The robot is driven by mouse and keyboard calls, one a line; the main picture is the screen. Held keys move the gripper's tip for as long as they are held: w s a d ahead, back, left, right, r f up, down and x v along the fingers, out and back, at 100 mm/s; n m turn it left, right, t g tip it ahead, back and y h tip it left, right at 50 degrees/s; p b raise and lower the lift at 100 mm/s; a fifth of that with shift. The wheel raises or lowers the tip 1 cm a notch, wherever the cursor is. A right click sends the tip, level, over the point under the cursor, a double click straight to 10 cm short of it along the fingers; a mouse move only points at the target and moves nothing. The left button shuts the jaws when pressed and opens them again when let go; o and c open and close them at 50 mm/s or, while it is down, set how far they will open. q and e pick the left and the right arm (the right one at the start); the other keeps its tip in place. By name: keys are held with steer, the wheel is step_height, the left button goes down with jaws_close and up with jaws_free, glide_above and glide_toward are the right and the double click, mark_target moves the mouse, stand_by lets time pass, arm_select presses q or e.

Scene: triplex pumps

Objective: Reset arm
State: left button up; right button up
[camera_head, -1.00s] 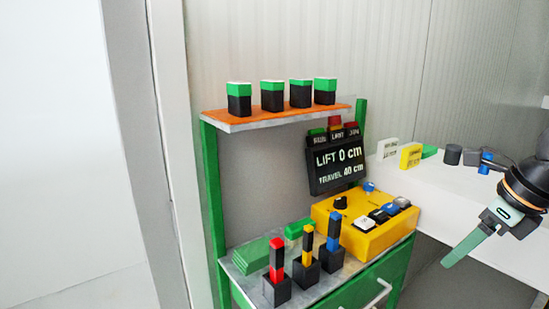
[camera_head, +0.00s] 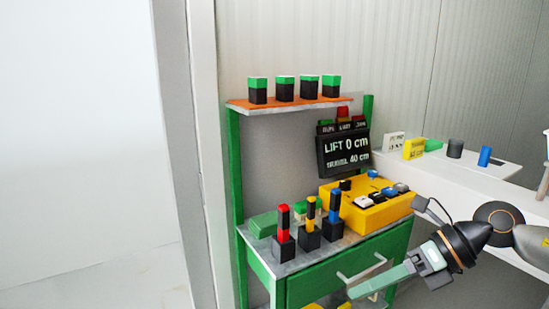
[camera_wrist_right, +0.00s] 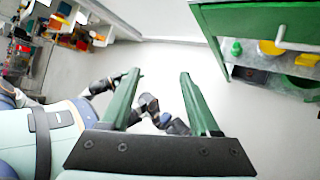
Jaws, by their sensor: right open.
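My right gripper (camera_head: 354,291) is in front of the green workbench's drawer (camera_head: 345,266), its pale green fingers pointing left. In the right wrist view, its two green fingers (camera_wrist_right: 159,82) stand wide apart with nothing between them, above the grey floor. My right arm comes in from the right edge in the head view. I cannot tell whether the fingers touch the drawer front or its handle (camera_head: 362,268). My left gripper does not show in the head view.
A yellow control box (camera_head: 370,212), a dark display (camera_head: 343,152) and red, yellow and blue-topped holders stand on the bench. Several green-and-black blocks sit on the orange shelf (camera_head: 290,104). A white table (camera_head: 455,181) stands right. Floor at left is clear.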

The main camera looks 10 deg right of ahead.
steer(key=w+a+f+m+t+y, duration=0.25)
steer(key=a+m+y, duration=0.4)
steer(key=a, duration=0.45)
step_height(320, 180, down, 17)
steer(key=d+m+t+h, duration=0.2)
steer(key=m+t+h, duration=0.75)
steer(key=m, duration=1.35)
steer(key=s+a+f+m+g+h, duration=0.3)
steer(key=s+f+m+g, duration=0.45)
steer(key=s+f, duration=0.65)
arm_select(q)
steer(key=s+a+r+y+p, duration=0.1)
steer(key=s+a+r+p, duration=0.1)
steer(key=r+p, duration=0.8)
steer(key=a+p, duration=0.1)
steer(key=p, duration=0.3)
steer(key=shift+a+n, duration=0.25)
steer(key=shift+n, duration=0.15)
arm_select(e)
steer(key=d+r+m+t+h, duration=0.1)
steer(key=d+r, duration=0.2)
steer(key=r, duration=0.6)
steer(key=shift+s+d, duration=0.2)
steer(key=shift+d, duration=0.2)
